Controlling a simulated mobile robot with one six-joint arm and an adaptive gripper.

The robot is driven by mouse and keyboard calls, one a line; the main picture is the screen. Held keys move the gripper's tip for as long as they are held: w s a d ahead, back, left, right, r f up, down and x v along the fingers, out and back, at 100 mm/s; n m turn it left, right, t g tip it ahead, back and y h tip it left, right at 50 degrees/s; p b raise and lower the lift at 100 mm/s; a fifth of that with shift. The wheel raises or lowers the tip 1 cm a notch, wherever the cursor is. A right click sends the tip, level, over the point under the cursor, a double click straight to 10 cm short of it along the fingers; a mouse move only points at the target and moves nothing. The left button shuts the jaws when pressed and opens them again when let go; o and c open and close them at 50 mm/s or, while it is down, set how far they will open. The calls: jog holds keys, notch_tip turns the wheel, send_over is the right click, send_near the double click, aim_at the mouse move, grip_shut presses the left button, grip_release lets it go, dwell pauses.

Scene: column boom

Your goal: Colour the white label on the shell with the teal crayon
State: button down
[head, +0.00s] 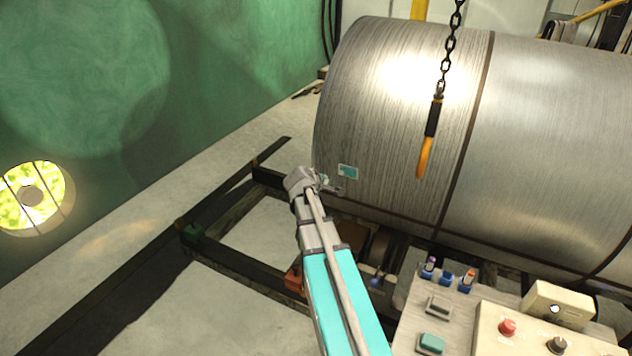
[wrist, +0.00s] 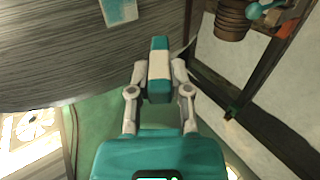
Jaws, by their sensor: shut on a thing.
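The shell (head: 385,130) is a large brushed-metal cylinder lying on its side; its curved wall also fills the upper left of the wrist view (wrist: 60,60). The label (head: 348,172) is a small rectangle low on its left part, mostly teal with a pale border. It shows at the top edge of the wrist view (wrist: 121,10), partly cut off. My gripper (head: 326,184) is just below and left of the label. In the wrist view my gripper (wrist: 158,88) is shut on the teal crayon (wrist: 159,45), a teal stick with a white band. The crayon tip appears apart from the label.
A control panel (head: 490,325) with buttons stands at lower right, with purple and orange crayons (head: 469,278) in blue holders. Dark rails (head: 235,268) run under the shell. A green wall is at left.

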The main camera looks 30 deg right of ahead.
jog(key=shift+s+a, duration=0.35)
jog(key=shift+a, duration=0.25)
jog(key=shift+s+a, duration=0.35)
jog(key=shift+a, duration=0.2)
jog(key=shift+w+d, duration=0.1)
jog(key=shift+d, duration=0.05)
jog(key=shift+w+d, duration=0.6)
jog(key=shift+d, duration=0.4)
jog(key=shift+w+d, duration=0.55)
jog(key=shift+d, duration=0.4)
jog(key=shift+w+d, duration=0.6)
jog(key=shift+d, duration=0.4)
jog(key=shift+w+d, duration=0.45)
jog(key=shift+d, duration=0.35)
jog(key=shift+s, duration=0.1)
jog(key=shift+s+d+r, duration=0.1)
jog(key=shift+s+d, duration=0.35)
jog(key=shift+s, duration=0.4)
jog(key=shift+s+d, duration=0.45)
jog(key=shift+s, duration=0.4)
jog(key=shift+w, duration=0.2)
